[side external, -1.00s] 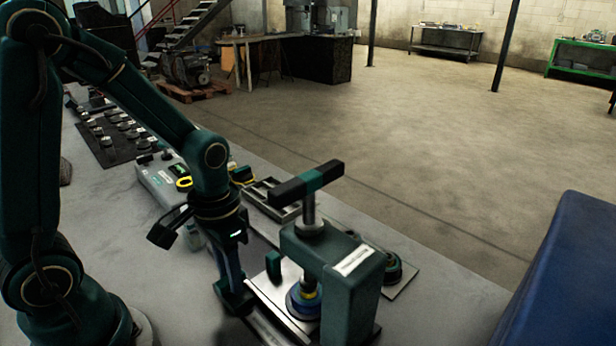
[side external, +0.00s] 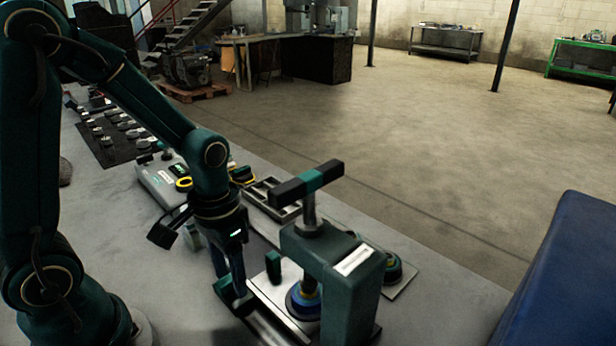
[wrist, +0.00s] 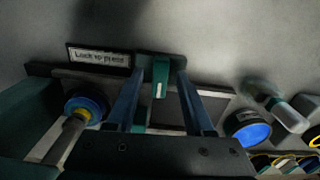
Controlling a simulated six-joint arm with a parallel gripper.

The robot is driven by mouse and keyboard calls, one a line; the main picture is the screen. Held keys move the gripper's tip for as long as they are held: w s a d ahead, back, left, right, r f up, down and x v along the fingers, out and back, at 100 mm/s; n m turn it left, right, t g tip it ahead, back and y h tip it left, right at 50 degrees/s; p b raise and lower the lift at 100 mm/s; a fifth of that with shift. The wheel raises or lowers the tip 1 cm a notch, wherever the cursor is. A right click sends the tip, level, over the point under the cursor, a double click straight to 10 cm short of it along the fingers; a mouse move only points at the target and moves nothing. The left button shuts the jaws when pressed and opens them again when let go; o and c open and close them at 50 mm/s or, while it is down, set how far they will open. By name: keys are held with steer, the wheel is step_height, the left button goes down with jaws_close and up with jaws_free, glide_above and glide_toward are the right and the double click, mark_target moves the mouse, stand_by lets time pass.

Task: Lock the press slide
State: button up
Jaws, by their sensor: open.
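The press (side external: 345,290) is a dark green frame with a T-handled screw above a blue disc (side external: 305,300). The disc rests on the pale metal slide (side external: 270,298). A small upright green lever (side external: 273,264) stands at the slide; in the wrist view a green lever with a pale mark (wrist: 160,78) sits between my fingers. A label (wrist: 100,57) reading roughly "Lock to press" is left of it. My gripper (side external: 236,298) is open, low at the slide's left side; in the wrist view its blue fingers (wrist: 160,92) stand on both sides of the lever, apparently apart from it.
The press disc and screw (wrist: 85,106) are close to my left finger. Another blue-faced part (wrist: 247,128) is right of my right finger. A grey device (side external: 162,185), a divided tray (side external: 270,198) and a dark mat of parts (side external: 115,135) lie farther back.

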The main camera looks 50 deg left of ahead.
steer(key=shift+r, duration=2.7)
steer(key=shift+r, duration=0.1)
steer(key=shift+r, duration=1.9)
steer(key=s+d+r+t, duration=0.2)
steer(key=s+r+t, duration=0.1)
steer(key=s+t, duration=0.1)
steer(key=shift+s+d+m+t, duration=0.25)
steer(key=shift+d+m+t, duration=0.05)
steer(key=shift+t, duration=0.5)
